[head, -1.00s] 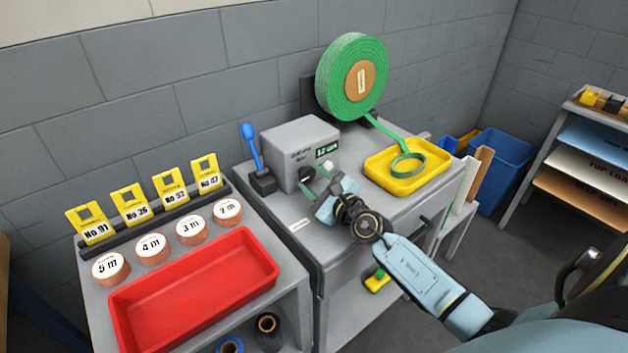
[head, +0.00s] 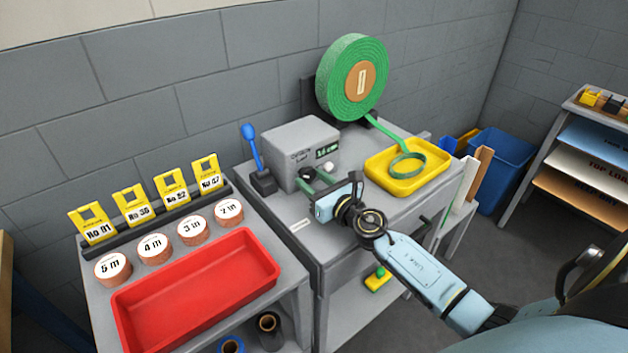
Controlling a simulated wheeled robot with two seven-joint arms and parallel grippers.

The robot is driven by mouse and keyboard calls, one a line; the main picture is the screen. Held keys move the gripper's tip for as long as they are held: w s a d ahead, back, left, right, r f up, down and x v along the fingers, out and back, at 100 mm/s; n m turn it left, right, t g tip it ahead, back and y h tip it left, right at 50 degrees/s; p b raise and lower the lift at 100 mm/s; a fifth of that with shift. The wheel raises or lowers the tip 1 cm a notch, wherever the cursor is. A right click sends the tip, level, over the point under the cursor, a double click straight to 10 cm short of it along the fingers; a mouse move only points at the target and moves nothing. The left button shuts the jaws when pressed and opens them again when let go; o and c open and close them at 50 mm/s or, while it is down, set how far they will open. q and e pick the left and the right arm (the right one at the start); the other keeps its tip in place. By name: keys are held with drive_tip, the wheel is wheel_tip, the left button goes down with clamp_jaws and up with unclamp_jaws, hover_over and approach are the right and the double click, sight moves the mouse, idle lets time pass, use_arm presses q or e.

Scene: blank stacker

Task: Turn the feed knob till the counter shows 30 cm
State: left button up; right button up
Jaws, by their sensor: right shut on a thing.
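The grey feed box (head: 300,138) stands on the bench. Its small green-lit counter (head: 327,152) shows a low number that looks like 16 cm, too small to read surely. The dark feed knob (head: 307,172) is low on the box's front, mostly hidden by my right gripper. My right gripper (head: 313,179) is at the box front, its fingers shut on the knob. A white round button (head: 329,166) shows just right of it. The green strip (head: 381,127) runs from the big green roll (head: 342,85) into the yellow tray (head: 378,180), where its end lies curled. My left gripper is not in view.
A blue-handled tool (head: 250,145) stands in a holder left of the box. A red tray (head: 195,292), several labelled discs (head: 191,230) and yellow number tags (head: 172,190) are on the left table. A blue bin (head: 497,170) stands at right.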

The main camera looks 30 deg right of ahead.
drive_tip(key=m, duration=0.6)
drive_tip(key=shift+p, duration=0.3)
drive_tip(key=shift+m, duration=0.7)
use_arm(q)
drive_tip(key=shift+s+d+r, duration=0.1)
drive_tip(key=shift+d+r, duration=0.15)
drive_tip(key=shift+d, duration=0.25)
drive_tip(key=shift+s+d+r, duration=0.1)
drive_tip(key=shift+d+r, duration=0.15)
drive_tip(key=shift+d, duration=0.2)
use_arm(e)
drive_tip(key=shift+a+m, duration=0.1)
drive_tip(key=shift+m, duration=0.7)
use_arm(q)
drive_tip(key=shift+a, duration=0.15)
use_arm(e)
drive_tip(key=o, duration=0.9)
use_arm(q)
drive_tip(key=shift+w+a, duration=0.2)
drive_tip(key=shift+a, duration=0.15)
use_arm(e)
drive_tip(key=shift+o, duration=0.5)
drive_tip(key=shift+s, duration=0.1)
